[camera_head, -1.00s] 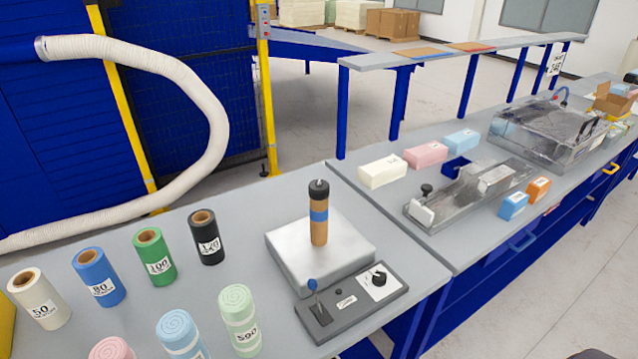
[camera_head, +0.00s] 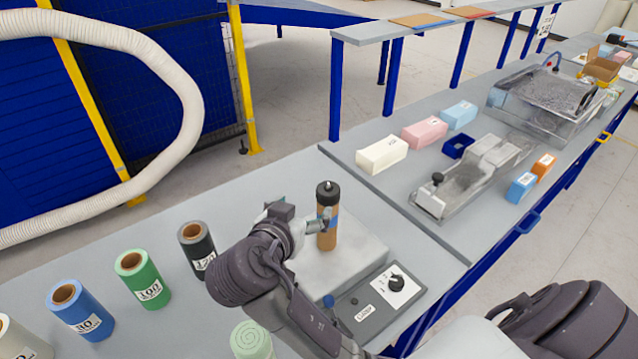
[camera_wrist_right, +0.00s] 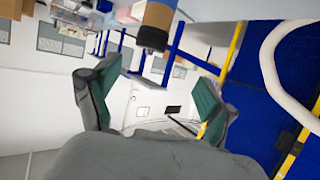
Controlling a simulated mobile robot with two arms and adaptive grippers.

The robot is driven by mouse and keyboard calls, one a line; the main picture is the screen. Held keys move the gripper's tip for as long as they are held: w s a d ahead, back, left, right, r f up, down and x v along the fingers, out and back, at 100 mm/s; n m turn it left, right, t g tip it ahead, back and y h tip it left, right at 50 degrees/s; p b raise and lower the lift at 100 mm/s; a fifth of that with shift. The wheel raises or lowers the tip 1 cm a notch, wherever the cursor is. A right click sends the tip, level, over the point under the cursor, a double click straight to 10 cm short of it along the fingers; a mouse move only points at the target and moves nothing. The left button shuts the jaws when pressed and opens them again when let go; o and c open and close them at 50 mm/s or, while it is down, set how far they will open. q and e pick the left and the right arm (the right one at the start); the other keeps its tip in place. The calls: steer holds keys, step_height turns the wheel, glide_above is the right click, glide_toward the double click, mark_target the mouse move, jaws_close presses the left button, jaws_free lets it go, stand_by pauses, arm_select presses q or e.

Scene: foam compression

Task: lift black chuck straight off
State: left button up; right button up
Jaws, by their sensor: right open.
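The black chuck (camera_head: 327,190) is the dark cap on top of an upright brown cylinder (camera_head: 327,236) with a blue band. The cylinder stands on a light grey block (camera_head: 350,262). My right gripper (camera_head: 303,214) is open, close beside the cylinder on its left, a little below the chuck; one finger overlaps the cylinder in this view, and I cannot tell if it touches. In the right wrist view the black chuck (camera_wrist_right: 152,38) shows upside down, ahead of the open fingers (camera_wrist_right: 165,85), with nothing between them. My left gripper is not in view.
A control panel (camera_head: 372,308) with a knob lies in front of the block. Several labelled rolls, including a green roll (camera_head: 142,280) and a black roll (camera_head: 197,246), stand to the left. White (camera_head: 382,155) and pink (camera_head: 424,133) blocks lie on the right bench.

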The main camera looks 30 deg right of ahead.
mark_target(327, 190)
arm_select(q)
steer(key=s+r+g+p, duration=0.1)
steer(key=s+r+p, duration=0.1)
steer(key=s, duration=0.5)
arm_select(e)
steer(key=x, duration=0.6)
steer(key=shift+s+d, duration=0.15)
steer(key=shift+d, duration=0.35)
steer(key=shift+w+d+p, duration=0.25)
steer(key=shift+d+p, duration=0.3)
steer(key=shift+p, duration=0.05)
steer(key=shift+w+d+p, duration=0.25)
steer(key=shift+d+p, duration=0.25)
steer(key=shift+p, duration=0.05)
steer(key=p+x, duration=0.1)
steer(key=x, duration=0.2)
steer(key=shift+s+d+f, duration=0.15)
steer(key=shift+f, duration=0.25)
steer(key=c, duration=1.3)
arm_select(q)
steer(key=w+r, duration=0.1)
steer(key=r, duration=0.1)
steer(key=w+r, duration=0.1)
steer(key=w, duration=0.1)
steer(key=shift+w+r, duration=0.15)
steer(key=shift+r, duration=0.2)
